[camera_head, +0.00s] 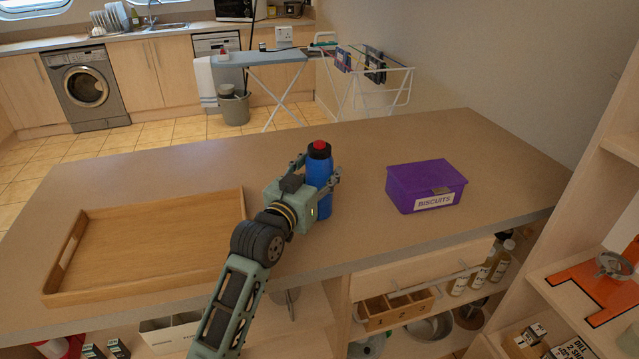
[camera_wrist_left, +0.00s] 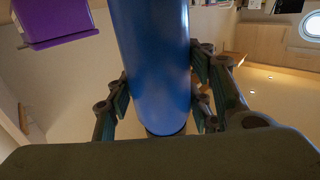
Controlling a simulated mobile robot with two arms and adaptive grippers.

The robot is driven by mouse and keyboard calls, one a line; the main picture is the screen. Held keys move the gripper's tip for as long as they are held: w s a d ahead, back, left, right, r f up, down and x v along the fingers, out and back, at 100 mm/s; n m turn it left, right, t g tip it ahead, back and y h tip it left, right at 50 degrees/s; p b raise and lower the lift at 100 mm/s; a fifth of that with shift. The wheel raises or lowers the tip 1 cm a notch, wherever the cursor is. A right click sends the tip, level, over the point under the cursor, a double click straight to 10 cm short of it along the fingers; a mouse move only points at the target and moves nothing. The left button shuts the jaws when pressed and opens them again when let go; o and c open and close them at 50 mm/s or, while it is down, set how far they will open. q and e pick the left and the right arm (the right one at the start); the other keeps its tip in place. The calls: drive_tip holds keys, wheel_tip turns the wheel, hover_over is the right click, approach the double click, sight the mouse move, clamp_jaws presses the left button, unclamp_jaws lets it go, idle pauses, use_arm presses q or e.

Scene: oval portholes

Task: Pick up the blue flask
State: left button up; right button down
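The blue flask (camera_head: 318,172) has a dark collar and a red cap and is upright at the middle of the counter. My left gripper (camera_head: 320,171) is around its body from the near left, with fingers on both sides. In the left wrist view, the flask (camera_wrist_left: 153,60) fills the middle, between the inward-leaning fingers of my left gripper (camera_wrist_left: 160,85). The finger pads look closed against its sides. The flask's lower end runs out of that view, and its base looks to be at the counter surface. My right gripper is not in view.
The counter (camera_head: 370,150) holds a wooden tray (camera_head: 150,245) at left and a purple biscuit box (camera_head: 426,185) at right. The box also shows in the left wrist view (camera_wrist_left: 55,22). Bare counter surrounds the flask. Shelves (camera_head: 570,270) with goods stand at the right.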

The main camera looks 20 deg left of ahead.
use_arm(q)
drive_tip(key=c, duration=0.9)
drive_tip(key=shift+r, duration=0.1)
drive_tip(key=shift+r, duration=0.1)
